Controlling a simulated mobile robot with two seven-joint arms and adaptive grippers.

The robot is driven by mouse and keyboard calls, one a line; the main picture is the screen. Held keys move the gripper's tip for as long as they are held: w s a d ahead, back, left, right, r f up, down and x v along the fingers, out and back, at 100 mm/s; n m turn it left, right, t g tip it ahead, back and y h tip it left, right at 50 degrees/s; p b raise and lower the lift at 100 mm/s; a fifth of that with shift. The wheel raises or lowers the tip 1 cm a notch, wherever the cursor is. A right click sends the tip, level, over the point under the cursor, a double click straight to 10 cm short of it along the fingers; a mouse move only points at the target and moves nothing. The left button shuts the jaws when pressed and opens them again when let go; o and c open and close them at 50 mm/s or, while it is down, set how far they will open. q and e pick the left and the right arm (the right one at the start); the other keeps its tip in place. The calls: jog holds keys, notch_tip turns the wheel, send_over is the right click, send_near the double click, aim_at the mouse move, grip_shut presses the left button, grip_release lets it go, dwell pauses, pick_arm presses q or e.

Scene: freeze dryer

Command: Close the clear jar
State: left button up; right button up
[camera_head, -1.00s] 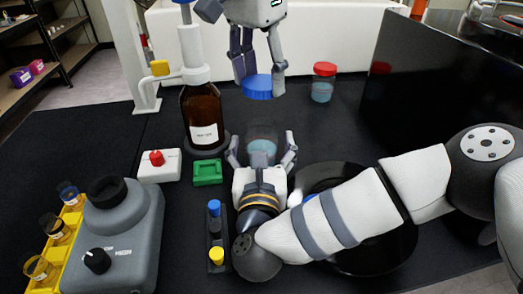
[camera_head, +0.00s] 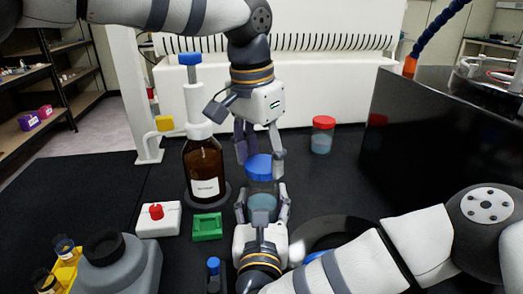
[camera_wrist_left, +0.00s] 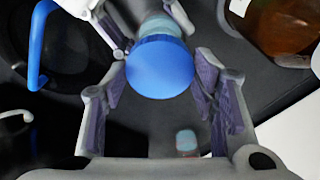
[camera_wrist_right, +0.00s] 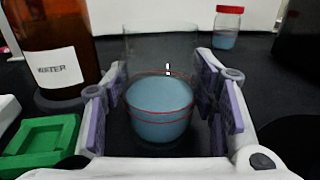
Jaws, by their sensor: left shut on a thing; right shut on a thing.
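My left gripper (camera_head: 260,158) is shut on a blue lid (camera_head: 259,169) and holds it from above. The clear jar (camera_head: 262,204) with pale blue contents stands between the fingers of my right gripper (camera_head: 263,194), which is shut on it. In the head view the lid is just above the jar's mouth; I cannot tell whether they touch. In the left wrist view the lid (camera_wrist_left: 160,68) covers part of the jar (camera_wrist_left: 163,24). In the right wrist view the jar (camera_wrist_right: 160,108) is upright with its clear upper wall visible, and the lid is out of sight.
A brown bottle (camera_head: 204,168) stands left of the jar, near a green tray (camera_head: 207,226) and a white box with a red knob (camera_head: 158,218). A red-lidded jar (camera_head: 322,137) stands at back right. A dark glossy block (camera_head: 430,140) bounds the right side.

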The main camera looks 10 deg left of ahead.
aim_at(262, 200)
dwell(0.4)
pick_arm(q)
jog(key=shift+f, duration=0.9)
jog(key=shift+f, duration=0.6)
